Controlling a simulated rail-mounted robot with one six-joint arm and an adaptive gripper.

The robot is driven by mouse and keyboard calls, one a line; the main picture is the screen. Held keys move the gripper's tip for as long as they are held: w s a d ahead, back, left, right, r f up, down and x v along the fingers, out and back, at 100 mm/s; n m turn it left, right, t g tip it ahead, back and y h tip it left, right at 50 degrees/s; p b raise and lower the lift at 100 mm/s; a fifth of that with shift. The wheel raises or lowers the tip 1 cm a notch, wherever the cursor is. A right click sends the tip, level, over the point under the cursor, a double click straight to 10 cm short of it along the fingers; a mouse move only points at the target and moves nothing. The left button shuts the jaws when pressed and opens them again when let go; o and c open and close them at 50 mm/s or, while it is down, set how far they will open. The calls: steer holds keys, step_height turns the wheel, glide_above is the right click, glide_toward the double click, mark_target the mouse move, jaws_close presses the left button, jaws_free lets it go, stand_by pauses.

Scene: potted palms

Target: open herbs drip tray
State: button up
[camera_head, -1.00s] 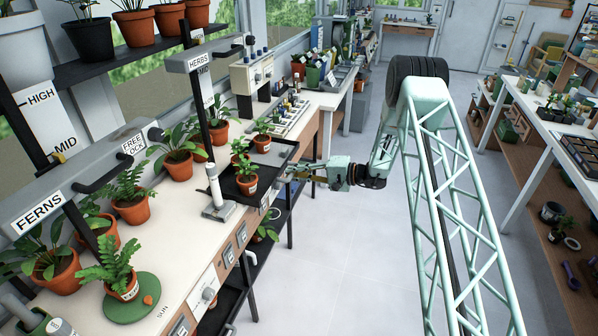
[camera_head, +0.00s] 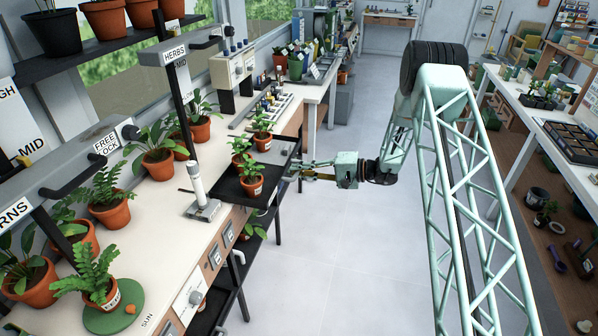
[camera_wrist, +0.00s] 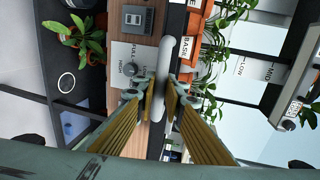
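The herbs drip tray (camera_head: 283,160) is a flat black tray sticking out from the bench under the HERBS sign (camera_head: 175,54). Small potted plants (camera_head: 251,187) stand on it. My gripper (camera_head: 291,175) is at the tray's outer side in the head view. In the wrist view, its yellow-padded fingers (camera_wrist: 161,88) lie close along both sides of a pale bar handle (camera_wrist: 167,48) and appear shut on it. The finger contact is partly hidden in the head view.
A grey-based post (camera_head: 203,209) stands on the bench left of the tray. Potted ferns (camera_head: 108,212) line the bench further left. A second bench (camera_head: 555,125) stands at the right. The floor aisle (camera_head: 350,245) between is clear.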

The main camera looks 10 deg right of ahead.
steer(key=o, duration=0.3)
steer(key=shift+o, duration=0.2)
steer(key=shift+d, duration=0.15)
steer(key=v, duration=1.1)
steer(key=shift+s+d, duration=0.2)
steer(key=shift+d, duration=0.1)
steer(key=shift+r, duration=0.15)
